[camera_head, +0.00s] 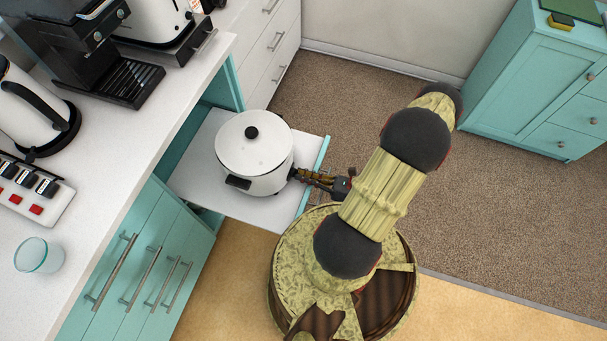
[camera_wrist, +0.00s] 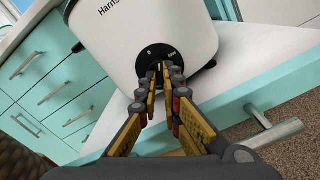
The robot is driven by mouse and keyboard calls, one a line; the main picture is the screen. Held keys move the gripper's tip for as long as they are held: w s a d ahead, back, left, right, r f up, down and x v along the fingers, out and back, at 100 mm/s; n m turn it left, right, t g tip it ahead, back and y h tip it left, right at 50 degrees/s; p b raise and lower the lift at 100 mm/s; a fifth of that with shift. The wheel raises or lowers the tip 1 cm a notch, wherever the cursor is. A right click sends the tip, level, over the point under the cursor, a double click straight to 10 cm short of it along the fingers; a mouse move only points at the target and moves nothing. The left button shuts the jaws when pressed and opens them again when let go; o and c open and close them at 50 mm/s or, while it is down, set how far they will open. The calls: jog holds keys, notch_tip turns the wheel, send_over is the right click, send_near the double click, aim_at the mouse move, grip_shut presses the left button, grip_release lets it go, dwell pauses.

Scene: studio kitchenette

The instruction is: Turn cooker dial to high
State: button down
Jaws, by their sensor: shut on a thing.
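The white cooker (camera_head: 240,165) with a black-knobbed lid stands on a pulled-out white shelf (camera_head: 200,190). In the wrist view the cooker (camera_wrist: 115,50) fills the top, with part of a brand name showing. Its black round dial (camera_wrist: 146,58) sits low on its front, with small white marks around it. My gripper (camera_wrist: 163,75) is shut on the dial, its fingertips hiding the dial's middle. I cannot read the setting. In the head view my gripper (camera_head: 298,175) meets the cooker's right side, and the dial is hidden there.
The shelf has a teal front edge (camera_head: 314,180) with a metal handle (camera_wrist: 270,130) below my fingers. The white counter (camera_head: 110,180) at left holds a coffee machine (camera_head: 100,60), a kettle (camera_head: 30,115), a power strip (camera_head: 35,190) and a glass (camera_head: 38,255). Carpet at right is clear.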

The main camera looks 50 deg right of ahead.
jog(key=m+p, duration=0.1)
jog(key=m, duration=0.3)
jog(key=shift+a+m, duration=0.1)
jog(key=shift+m, duration=0.3)
jog(key=m+p, duration=0.1)
jog(key=m, duration=0.2)
jog(key=shift+s+r+m, duration=0.1)
jog(key=shift+m, duration=0.2)
jog(key=m+p, duration=0.1)
jog(key=m, duration=0.2)
jog(key=shift+r+m, duration=0.1)
jog(key=shift+m, duration=0.2)
jog(key=m, duration=0.4)
jog(key=shift+r+m+p, duration=0.1)
jog(key=shift+m+p, duration=0.2)
jog(key=shift+p, duration=0.05)
jog(key=m, duration=0.3)
jog(key=shift+m, duration=0.3)
jog(key=m, duration=0.4)
jog(key=shift+r+m+p, duration=0.1)
jog(key=shift+m+p, duration=0.2)
jog(key=m, duration=0.4)
jog(key=shift+d, duration=0.2)
jog(key=shift+d+m, duration=0.1)
jog(key=shift+m, duration=2)
